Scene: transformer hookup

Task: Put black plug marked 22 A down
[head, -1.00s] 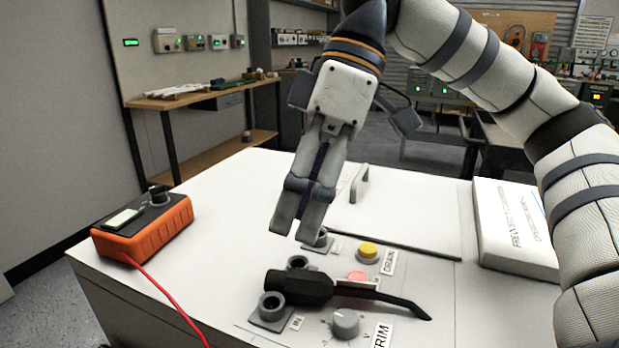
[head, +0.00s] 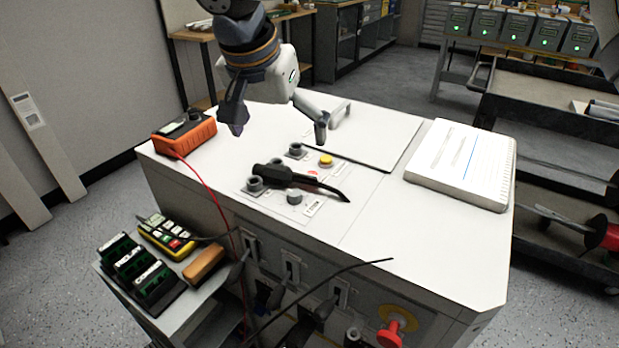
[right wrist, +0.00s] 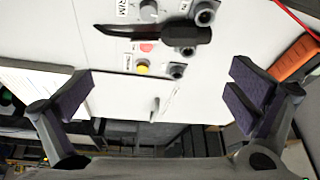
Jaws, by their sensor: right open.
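A black plug (head: 300,180) with a tapering black cord end lies on the white cabinet top (head: 370,195), across the small control panel and beside its grey round sockets. Its marking cannot be read. In the right wrist view, the plug (right wrist: 170,33) shows near the top, beyond the fingers. My right gripper (head: 278,124) is open and empty, above and behind the plug and apart from it. Its two fingers are spread wide in the right wrist view (right wrist: 163,97). My left gripper is not in view.
An orange meter (head: 184,135) with a red lead sits at the cabinet's left corner. A thick white manual (head: 461,165) lies at the right. A yellow button (head: 326,160) and grey knob (head: 294,197) stand near the plug. A handle (head: 340,112) rises behind.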

